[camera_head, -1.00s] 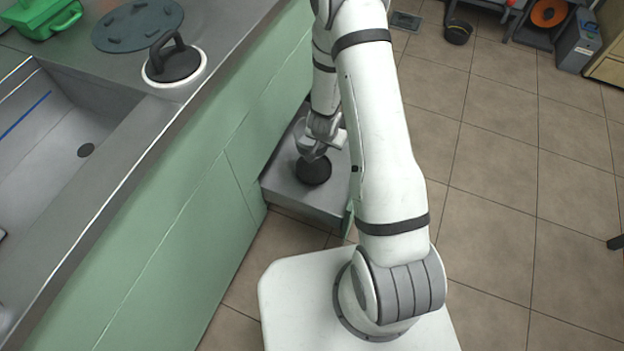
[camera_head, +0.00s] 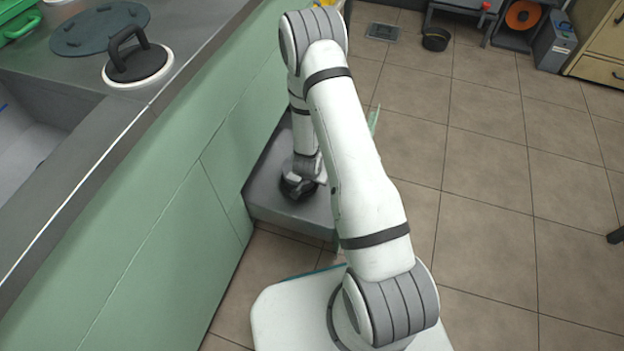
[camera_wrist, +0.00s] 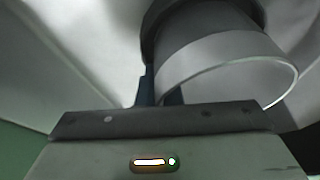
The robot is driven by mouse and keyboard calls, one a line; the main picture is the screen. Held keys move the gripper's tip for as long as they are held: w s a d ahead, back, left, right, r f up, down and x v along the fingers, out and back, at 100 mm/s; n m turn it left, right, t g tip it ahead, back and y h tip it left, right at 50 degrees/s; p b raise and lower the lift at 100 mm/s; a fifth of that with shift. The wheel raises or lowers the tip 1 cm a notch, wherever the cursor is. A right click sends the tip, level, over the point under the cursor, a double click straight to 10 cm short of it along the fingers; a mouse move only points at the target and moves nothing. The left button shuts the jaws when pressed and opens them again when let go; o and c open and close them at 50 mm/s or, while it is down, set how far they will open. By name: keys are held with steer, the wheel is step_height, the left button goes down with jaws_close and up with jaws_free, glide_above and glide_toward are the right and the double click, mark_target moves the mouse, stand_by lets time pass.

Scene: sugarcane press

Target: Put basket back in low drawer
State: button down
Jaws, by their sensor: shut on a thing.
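The low drawer (camera_head: 272,212) is pulled out from the green cabinet, with grey metal sides. The basket (camera_head: 291,190) is a small dark round shape inside it, partly hidden by my gripper (camera_head: 304,182). In the wrist view the basket (camera_wrist: 215,65) is a dark cylinder with a pale, shiny rim band, seen close up and tilted in the picture. My gripper (camera_wrist: 160,92) has its dark fingers at the near side of this rim, shut on the basket wall. Whether the basket touches the drawer floor cannot be told.
The green cabinet front (camera_head: 170,200) runs along the left under a steel counter. A dark handled lid (camera_head: 137,62) and a grey disc (camera_head: 100,28) lie on the counter. Tiled floor (camera_head: 480,200) is free to the right.

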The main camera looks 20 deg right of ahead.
steer(key=shift+r, duration=0.1)
steer(key=c, duration=1.6)
jaws_free()
